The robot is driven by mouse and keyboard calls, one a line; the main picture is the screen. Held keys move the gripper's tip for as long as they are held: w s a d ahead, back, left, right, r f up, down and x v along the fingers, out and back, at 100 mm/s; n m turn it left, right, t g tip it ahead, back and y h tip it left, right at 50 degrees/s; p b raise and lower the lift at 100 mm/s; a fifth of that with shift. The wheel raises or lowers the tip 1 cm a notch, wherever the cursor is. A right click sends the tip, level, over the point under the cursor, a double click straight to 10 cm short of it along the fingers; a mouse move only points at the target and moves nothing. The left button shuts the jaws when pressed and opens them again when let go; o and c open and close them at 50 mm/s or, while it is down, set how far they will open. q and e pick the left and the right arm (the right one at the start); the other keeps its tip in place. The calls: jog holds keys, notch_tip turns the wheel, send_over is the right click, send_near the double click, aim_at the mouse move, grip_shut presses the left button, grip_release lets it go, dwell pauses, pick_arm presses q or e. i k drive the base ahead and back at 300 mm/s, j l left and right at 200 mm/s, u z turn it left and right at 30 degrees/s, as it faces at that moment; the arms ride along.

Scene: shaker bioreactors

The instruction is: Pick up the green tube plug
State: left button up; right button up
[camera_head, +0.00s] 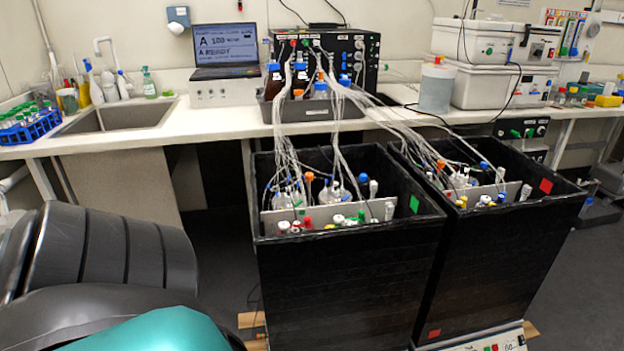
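A small green plug (361,215) shows inside the left black box (345,285), near its front edge, among several red, white, yellow and blue plugs and caps. It is too small to tell how it is seated. Its lower part is hidden by the box wall. Neither of my grippers is in view. Dark and teal parts at the lower left look like my own body.
A second black box (500,258) stands close on the right. Thin tubes (287,130) run from both boxes up to the bench (215,122). The bench holds a laptop (225,50) and a sink (120,117). Dark floor lies open left of the boxes.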

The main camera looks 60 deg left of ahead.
aim_at(361, 217)
jog(key=i+u, duration=0.1)
jog(key=u, duration=0.35)
jog(key=i+l+u, duration=0.1)
jog(key=u, duration=0.3)
jog(key=l+u, duration=0.2)
jog(key=u, duration=0.25)
jog(key=i+l+u, duration=0.1)
jog(key=u, duration=0.35)
jog(key=l+u, duration=0.25)
jog(key=u, duration=0.15)
jog(key=l+u, duration=0.15)
jog(key=u, duration=0.3)
